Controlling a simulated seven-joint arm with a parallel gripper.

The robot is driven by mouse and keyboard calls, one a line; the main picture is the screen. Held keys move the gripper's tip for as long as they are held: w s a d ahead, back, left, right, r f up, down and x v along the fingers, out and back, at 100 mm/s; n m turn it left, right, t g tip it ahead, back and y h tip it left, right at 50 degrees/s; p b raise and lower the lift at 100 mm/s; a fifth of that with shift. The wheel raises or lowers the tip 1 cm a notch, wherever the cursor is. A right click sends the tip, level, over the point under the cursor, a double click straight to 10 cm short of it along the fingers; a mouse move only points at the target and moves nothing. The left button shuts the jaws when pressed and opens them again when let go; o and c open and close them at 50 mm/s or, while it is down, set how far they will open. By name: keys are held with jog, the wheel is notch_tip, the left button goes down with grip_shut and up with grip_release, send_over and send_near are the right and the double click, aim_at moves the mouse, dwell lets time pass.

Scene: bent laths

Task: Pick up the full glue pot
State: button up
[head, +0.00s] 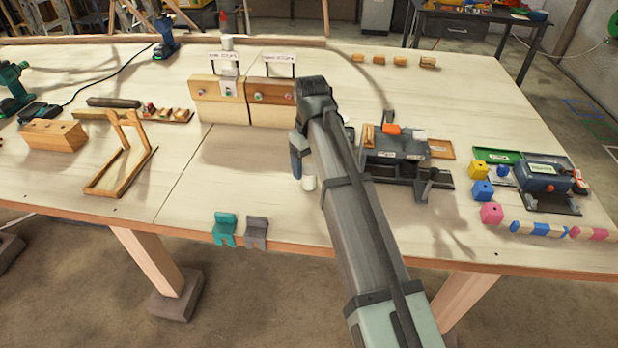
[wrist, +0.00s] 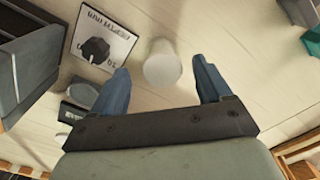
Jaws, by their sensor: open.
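A small white pot (head: 309,183) stands upright on the workbench, just in front of my gripper (head: 298,168) in the head view. In the wrist view the white pot (wrist: 162,72) shows between the two blue fingertips (wrist: 161,66), with a gap on either side. My gripper is open and holds nothing. I cannot tell from these frames whether the pot is full. My arm hides part of the bench behind the pot in the head view.
A card with a black knob (wrist: 95,49) lies left of the pot in the wrist view, near a dark grey box (wrist: 35,60). Teal (head: 225,230) and grey (head: 256,232) pieces sit at the bench's front edge. Wooden blocks with signs (head: 220,98) stand behind. The bench left of the pot is clear.

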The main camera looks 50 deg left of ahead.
aim_at(309, 170)
notch_tip(309, 170, down, 4)
jog(key=shift+s+a+f, duration=0.1)
jog(key=shift+s+a, duration=0.05)
jog(key=shift+c, duration=0.2)
jog(key=c, duration=1.1)
